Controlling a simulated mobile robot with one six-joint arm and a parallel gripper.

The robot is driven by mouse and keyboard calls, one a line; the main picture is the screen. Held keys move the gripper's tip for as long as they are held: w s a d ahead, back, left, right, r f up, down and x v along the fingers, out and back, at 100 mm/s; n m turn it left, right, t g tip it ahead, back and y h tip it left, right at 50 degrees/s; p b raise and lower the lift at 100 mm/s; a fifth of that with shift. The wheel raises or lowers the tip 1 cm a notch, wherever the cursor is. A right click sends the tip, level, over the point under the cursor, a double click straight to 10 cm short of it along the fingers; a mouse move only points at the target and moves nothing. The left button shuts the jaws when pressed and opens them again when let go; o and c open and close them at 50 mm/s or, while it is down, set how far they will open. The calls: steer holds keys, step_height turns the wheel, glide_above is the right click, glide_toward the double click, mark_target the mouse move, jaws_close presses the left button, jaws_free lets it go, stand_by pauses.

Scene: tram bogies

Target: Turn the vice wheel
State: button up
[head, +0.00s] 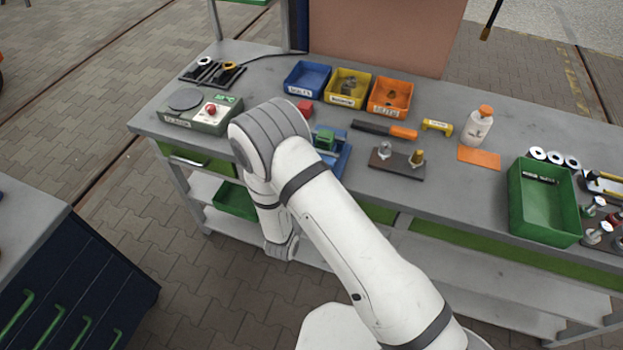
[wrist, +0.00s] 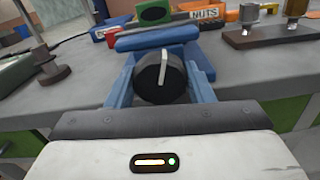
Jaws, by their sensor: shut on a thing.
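The black vice wheel (wrist: 153,84), a round knob with a pale line across its face, is in the middle of the wrist view. My gripper (wrist: 158,72) has its two blue fingers on either side of the wheel and is shut on it. The blue vice (wrist: 155,38) is just behind the wheel, with a green block (wrist: 154,14) at its top. In the head view the vice (head: 343,158) sits at the bench's front edge, partly behind my arm. My gripper and the wheel are hidden there.
Left of the vice is a control box with a red button (head: 211,109). Blue (head: 305,80), yellow (head: 347,90) and orange (head: 391,97) bins stand behind. A dark block with two fittings (head: 397,165) is to the right, and a green crate (head: 543,210) farther right.

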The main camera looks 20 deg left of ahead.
steer(key=o, duration=1)
steer(key=shift+s+a+b, duration=0.15)
steer(key=shift+s+b, duration=0.5)
steer(key=shift+s, duration=1.3)
steer(key=shift+s+a+b, duration=0.1)
steer(key=shift+s+b, duration=0.55)
steer(key=shift+s, duration=1.3)
